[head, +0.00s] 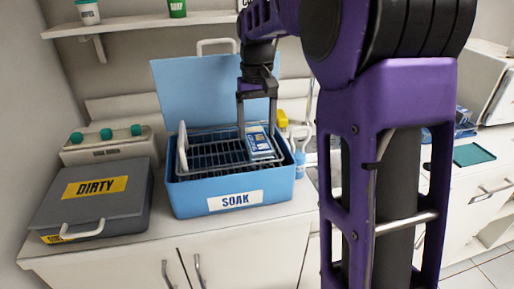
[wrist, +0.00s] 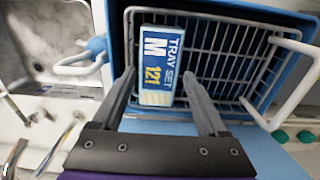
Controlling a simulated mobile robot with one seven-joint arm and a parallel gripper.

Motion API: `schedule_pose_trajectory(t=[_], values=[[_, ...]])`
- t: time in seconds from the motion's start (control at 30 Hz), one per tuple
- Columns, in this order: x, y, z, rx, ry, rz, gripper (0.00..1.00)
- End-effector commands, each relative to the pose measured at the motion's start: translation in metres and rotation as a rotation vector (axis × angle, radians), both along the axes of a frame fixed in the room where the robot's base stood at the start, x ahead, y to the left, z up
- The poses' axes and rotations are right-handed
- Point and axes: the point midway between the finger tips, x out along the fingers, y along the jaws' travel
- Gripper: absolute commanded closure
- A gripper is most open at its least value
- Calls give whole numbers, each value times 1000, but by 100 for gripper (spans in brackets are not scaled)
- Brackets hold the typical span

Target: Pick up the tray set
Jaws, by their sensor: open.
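The tray set (head: 260,143) is a small blue and white box lying in a wire basket at the right side of the blue SOAK tub. In the wrist view the tray set (wrist: 158,66) shows its label, "TRAY SET M 121". My gripper (head: 257,113) is open above the box. In the wrist view its two fingers (wrist: 160,88) reach to either side of the box's near end, with gaps on both sides. I cannot tell how far above the basket the fingertips are. The wire basket (wrist: 222,58) has white handles. The SOAK tub (head: 190,199) stands on the counter with its lid (head: 195,88) raised.
A grey DIRTY case (head: 122,203) stands closed left of the tub. A device with green knobs (head: 105,146) is behind it. A yellow-capped bottle (head: 282,119) is right of the tub. A sink (wrist: 45,40) shows in the wrist view. A green tray (head: 473,154) lies at far right.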

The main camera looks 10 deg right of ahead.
Motion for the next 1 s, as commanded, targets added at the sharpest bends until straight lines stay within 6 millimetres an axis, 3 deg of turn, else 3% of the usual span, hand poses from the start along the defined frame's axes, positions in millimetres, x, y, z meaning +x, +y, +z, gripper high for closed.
schedule_pose_trajectory(t=[0.37, 0.63, 1.0], values=[[4, -2, -48, 0, 3, -1, 24], [5, -2, -50, 0, 0, -1, 26], [5, -2, -50, 0, 0, -1, 92]])
